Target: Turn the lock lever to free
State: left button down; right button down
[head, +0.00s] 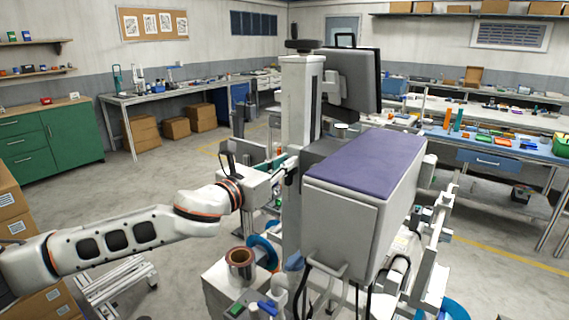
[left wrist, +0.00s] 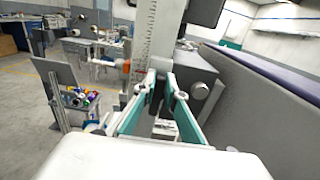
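A white column with a scale (left wrist: 147,40) stands ahead in the left wrist view; it is the upright post (head: 296,105) in the head view. My left gripper (left wrist: 161,80) is open, with its two teal-padded fingers apart and pointing at the column. A small dark upright part (left wrist: 158,92), possibly the lock lever, shows between the fingertips; I cannot tell whether they touch it. In the head view my left gripper (head: 281,172) is at the post's left side, small and partly hidden. My right gripper is in neither view.
A grey box with a purple top (head: 365,165) stands close right of the post. A monitor (head: 350,80) hangs above. A copper-coloured cup (head: 240,262) sits below my left arm.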

pick_arm(q)
jog(key=f+n, duration=0.1)
jog(key=n, duration=0.5)
jog(key=w+a+f+n, duration=0.1)
jog(key=n, duration=0.5)
jog(key=a+n, duration=0.1)
jog(key=n, duration=0.4)
jog(key=shift+w+a+f+n, duration=0.15)
jog(key=shift+w+f+n, duration=0.2)
jog(key=shift+f+n, duration=0.05)
dwell(0.5)
jog(key=c, duration=2.1)
grip_release()
